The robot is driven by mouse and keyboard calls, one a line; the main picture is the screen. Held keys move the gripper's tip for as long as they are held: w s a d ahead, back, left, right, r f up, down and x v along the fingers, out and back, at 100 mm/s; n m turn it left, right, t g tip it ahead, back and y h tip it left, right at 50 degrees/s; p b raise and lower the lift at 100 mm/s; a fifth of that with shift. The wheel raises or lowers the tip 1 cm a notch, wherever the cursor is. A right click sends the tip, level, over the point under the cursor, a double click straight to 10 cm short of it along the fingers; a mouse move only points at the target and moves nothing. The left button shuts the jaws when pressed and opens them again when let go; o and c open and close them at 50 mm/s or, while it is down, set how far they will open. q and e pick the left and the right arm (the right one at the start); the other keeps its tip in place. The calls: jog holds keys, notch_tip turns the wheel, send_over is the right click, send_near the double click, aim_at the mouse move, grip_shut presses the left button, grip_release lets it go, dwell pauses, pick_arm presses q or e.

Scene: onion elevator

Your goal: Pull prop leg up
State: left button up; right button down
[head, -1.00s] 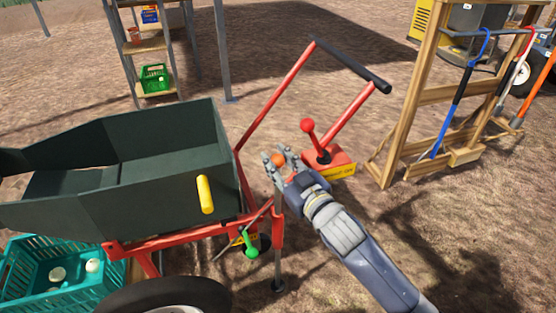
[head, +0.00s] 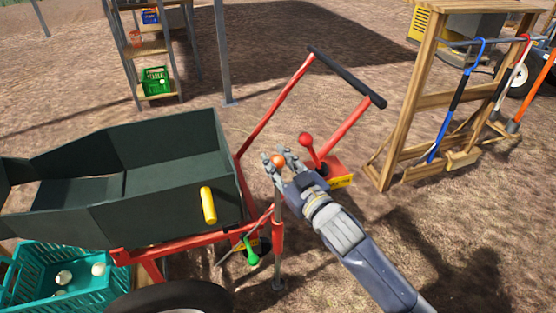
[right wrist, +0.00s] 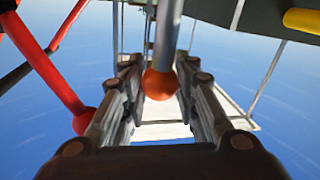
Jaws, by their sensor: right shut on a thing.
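The prop leg is an upright grey rod with an orange ball knob (head: 278,160) on top. It runs through a red sleeve (head: 277,238) on the cart's red frame to a round foot (head: 278,284) near the ground. My right gripper (head: 280,163) is shut on the prop leg at the knob. In the right wrist view the orange knob (right wrist: 160,84) sits between the two fingers, with the rod running away from it. The dark green cart bin (head: 165,200) stands just left of the leg. My left gripper is not in view.
A red lever with a ball top (head: 305,140) and the red drawbar with its black handle (head: 346,77) stand close behind my right gripper. A green handle (head: 250,250) hangs left of the leg. A wooden tool rack (head: 400,110) is at right; a teal crate (head: 60,290) is at lower left.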

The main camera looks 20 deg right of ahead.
jog(key=shift+r, duration=0.25)
jog(key=c, duration=1.2)
grip_release()
jog(key=shift+s+d+f, duration=0.1)
jog(key=shift+s, duration=0.4)
jog(key=v, duration=1.1)
